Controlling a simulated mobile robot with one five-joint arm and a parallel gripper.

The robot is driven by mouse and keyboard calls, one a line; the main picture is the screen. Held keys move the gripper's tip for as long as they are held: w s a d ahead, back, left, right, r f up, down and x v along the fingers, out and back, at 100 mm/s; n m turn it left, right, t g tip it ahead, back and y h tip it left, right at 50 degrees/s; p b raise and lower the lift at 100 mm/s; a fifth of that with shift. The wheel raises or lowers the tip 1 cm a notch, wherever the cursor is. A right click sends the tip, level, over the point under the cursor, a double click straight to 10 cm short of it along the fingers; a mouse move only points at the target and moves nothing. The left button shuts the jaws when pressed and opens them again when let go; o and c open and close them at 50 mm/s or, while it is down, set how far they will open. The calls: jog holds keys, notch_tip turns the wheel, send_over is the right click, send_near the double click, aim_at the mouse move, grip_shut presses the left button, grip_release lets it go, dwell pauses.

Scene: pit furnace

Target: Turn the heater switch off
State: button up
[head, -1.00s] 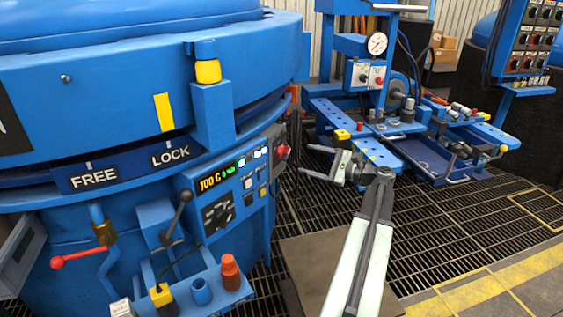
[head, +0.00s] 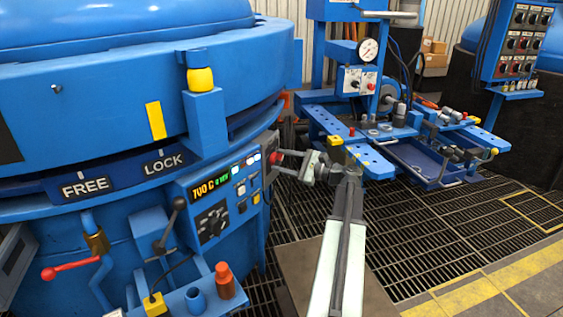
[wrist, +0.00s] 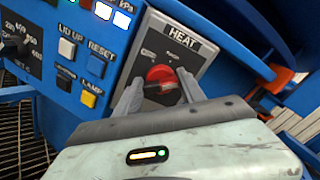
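The heater switch is a red round knob (wrist: 161,76) on a grey plate (wrist: 152,49) labelled HEAT. It also shows in the head view as a red knob (head: 276,158) on the right side of the furnace control panel. My gripper (wrist: 160,84) is at the switch, one finger on each side of the knob. A small gap shows between the left finger and the knob; the right finger is very close to it, and I cannot tell if it touches. In the head view my gripper (head: 290,160) points left at the knob.
The control panel (head: 207,212) has an orange display, a black dial and buttons, including RESET (wrist: 101,50) and LAMP (wrist: 95,67). An orange-red part (wrist: 281,80) is right of the switch. A blue workbench (head: 355,150) stands behind my arm.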

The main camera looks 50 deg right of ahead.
jog(key=shift+w+a, duration=0.15)
jog(key=shift+a, duration=0.1)
jog(key=c, duration=0.3)
jog(key=shift+d, duration=0.2)
jog(key=shift+n, duration=0.3)
jog(key=n, duration=0.4)
jog(key=shift+s+a+f+n, duration=0.1)
jog(key=shift+s+n, duration=0.1)
jog(key=shift+n, duration=0.1)
jog(key=n, duration=1)
jog(key=shift+f+b, duration=0.3)
jog(key=shift+b, duration=0.1)
jog(key=shift+f+n, duration=0.1)
jog(key=shift+n, duration=2.2)
